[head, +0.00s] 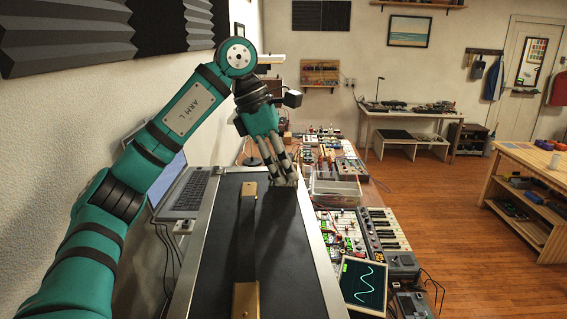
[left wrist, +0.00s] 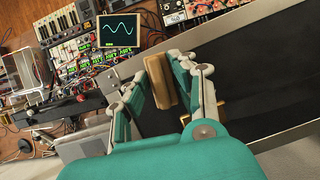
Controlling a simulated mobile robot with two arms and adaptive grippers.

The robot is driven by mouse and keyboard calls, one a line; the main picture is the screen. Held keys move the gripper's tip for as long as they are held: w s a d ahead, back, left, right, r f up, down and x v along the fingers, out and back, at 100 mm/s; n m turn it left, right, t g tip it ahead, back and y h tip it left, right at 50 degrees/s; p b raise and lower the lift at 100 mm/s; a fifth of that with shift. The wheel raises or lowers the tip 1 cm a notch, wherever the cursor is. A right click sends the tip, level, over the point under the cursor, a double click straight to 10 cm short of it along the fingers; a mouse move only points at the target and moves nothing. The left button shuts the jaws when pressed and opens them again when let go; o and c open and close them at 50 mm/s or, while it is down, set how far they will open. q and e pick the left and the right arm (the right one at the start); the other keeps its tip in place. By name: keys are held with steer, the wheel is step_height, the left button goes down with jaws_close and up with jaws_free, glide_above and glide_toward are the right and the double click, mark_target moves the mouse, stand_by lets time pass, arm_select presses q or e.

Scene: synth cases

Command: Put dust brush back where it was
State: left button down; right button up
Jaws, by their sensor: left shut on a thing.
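My left gripper (head: 286,177) is over the right edge area of a long black panel with metal edges (head: 245,240), fingers pointing down. In the left wrist view its fingers (left wrist: 160,95) are shut on a tan, block-like thing, which I take to be the dust brush (left wrist: 159,82). The fingers and the angle hide much of it; its bristles cannot be made out. Whether it touches the panel is unclear. In the head view the fingers mostly cover it. My right gripper is not in view.
Two brass pieces (head: 247,200) (head: 246,300) are on the panel. A laptop (head: 185,187) stands to its left. To the right are a clear bin (head: 335,190), synth modules, a keyboard (head: 385,228) and a scope screen (head: 364,284).

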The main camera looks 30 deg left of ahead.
arm_select(q)
steer(key=shift+s, duration=0.1)
steer(key=shift+d+f, duration=0.1)
steer(key=shift+f, duration=0.05)
steer(key=c, duration=1.1)
jaws_free()
